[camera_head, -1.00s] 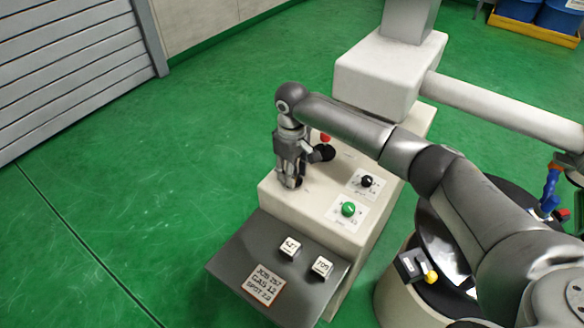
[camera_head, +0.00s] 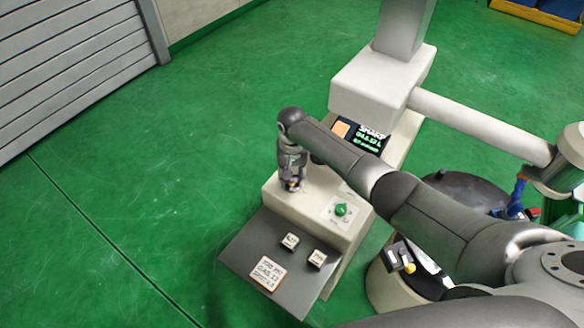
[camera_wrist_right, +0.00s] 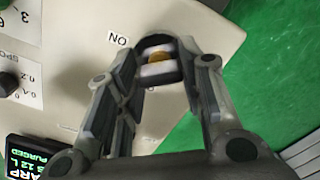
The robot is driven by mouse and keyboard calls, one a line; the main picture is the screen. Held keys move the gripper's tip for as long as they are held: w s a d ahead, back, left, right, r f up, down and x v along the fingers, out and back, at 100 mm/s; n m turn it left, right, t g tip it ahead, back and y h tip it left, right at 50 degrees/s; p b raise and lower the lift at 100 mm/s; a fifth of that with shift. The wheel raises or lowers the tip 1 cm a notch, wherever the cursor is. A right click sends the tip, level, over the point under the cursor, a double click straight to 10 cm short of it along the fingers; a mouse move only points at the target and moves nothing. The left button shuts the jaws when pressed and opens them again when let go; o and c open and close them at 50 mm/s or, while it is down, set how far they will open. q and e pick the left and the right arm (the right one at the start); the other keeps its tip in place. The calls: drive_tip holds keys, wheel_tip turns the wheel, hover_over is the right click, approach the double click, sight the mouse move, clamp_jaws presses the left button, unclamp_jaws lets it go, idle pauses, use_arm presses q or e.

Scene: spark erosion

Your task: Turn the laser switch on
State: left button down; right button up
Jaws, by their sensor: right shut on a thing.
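In the head view my right gripper (camera_head: 291,183) is at the console's left corner and hides most of the switch. My left gripper is not in view.
The console (camera_head: 325,185) has a green knob (camera_head: 341,210) and a lit display (camera_head: 368,138). A white horizontal arm (camera_head: 480,125) stands right. Green floor is clear at left.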

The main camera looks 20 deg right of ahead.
drive_tip(key=m+p, duration=0.2)
drive_tip(key=m, duration=0.1)
drive_tip(key=shift+r+m, duration=0.15)
drive_tip(key=shift+m, duration=0.15)
drive_tip(key=shift+w+m+p, duration=0.1)
drive_tip(key=shift+m+p, duration=1)
drive_tip(key=shift+m, duration=0.7)
drive_tip(key=o, duration=1)
wheel_tip(320, 180, up, 12)
drive_tip(key=shift+f, duration=0.1)
